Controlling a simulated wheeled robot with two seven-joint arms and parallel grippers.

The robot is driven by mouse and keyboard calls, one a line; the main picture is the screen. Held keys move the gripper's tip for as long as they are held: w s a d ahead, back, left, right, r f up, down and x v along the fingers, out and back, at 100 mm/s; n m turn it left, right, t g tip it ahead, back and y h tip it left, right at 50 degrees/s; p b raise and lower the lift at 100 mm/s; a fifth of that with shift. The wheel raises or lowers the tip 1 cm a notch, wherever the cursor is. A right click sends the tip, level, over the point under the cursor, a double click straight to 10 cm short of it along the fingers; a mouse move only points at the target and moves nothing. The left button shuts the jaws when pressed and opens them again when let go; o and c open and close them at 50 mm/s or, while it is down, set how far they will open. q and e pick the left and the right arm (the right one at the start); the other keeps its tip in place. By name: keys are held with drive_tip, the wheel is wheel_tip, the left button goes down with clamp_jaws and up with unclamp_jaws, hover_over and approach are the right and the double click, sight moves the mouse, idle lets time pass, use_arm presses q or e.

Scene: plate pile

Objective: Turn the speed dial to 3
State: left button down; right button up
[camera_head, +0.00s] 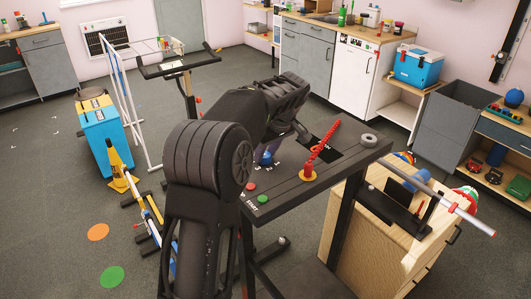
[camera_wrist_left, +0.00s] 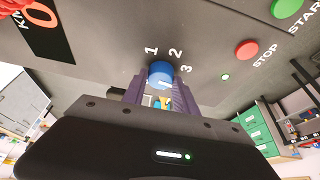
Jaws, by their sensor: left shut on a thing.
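The speed dial is a round blue knob on the dark console of the treadmill-like machine. In the left wrist view the speed dial (camera_wrist_left: 160,70) sits between the two fingers of my left gripper (camera_wrist_left: 160,80), which is shut on it. White numbers 1, 2 and 3 curve around its upper right side. I cannot tell clearly which number its mark points at. In the head view the dial (camera_head: 266,158) shows partly below my left arm, which hides much of the console. My right gripper is not in view.
A red stop button (camera_head: 250,186) and green start button (camera_head: 263,199) sit close to the dial on the console (camera_head: 310,194). A wooden cabinet (camera_head: 350,225) stands beside the machine.

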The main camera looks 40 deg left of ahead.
use_arm(q)
drive_tip(key=n+g+p, duration=0.1)
drive_tip(key=n, duration=0.1)
drive_tip(key=shift+w+r+n, duration=0.1)
drive_tip(key=shift+w+n, duration=0.05)
drive_tip(key=shift+n, duration=0.25)
drive_tip(key=shift+n+g+p, duration=0.8)
drive_tip(key=shift+n+p, duration=0.15)
drive_tip(key=shift+n, duration=0.95)
drive_tip(key=c, duration=1)
unclamp_jaws()
drive_tip(key=shift+o, duration=0.2)
